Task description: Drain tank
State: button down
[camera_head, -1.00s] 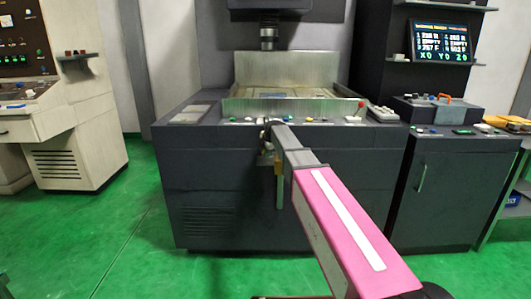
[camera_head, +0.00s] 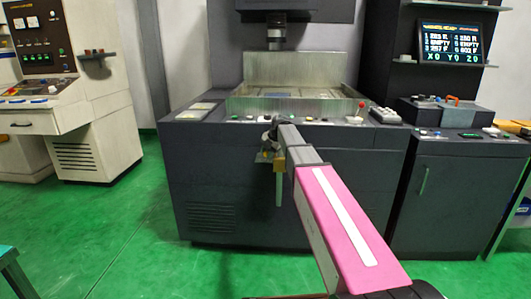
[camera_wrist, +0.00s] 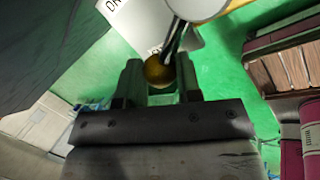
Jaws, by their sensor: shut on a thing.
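The steel tank (camera_head: 292,70) sits on top of the dark erosion machine (camera_head: 290,190). A brass fitting (camera_head: 279,163) with a pale pipe (camera_head: 279,192) hanging from it is on the machine's front. My gripper (camera_head: 268,140) is at the machine's front, just above and left of the fitting. In the wrist view a brass ball knob (camera_wrist: 158,70) on a metal lever (camera_wrist: 174,38) sits between the fingers of my gripper (camera_wrist: 160,88), which is shut on it. A white label (camera_wrist: 118,14) with partly hidden lettering is beside the lever. My arm hides part of the front.
A beige control console (camera_head: 70,125) stands at left. A dark cabinet (camera_head: 440,190) with a lit screen (camera_head: 449,42) stands at right. A teal-edged surface (camera_head: 10,265) enters at lower left. Green floor (camera_head: 120,230) is clear between console and machine.

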jog(key=shift+s+d+n, duration=0.15)
jog(key=shift+s+n, duration=0.05)
jog(key=shift+n, duration=0.3)
jog(key=c, duration=1.1)
grip_release()
jog(key=shift+r, duration=0.1)
jog(key=v, duration=1)
jog(key=shift+d+r, duration=0.25)
jog(key=shift+r, duration=0.05)
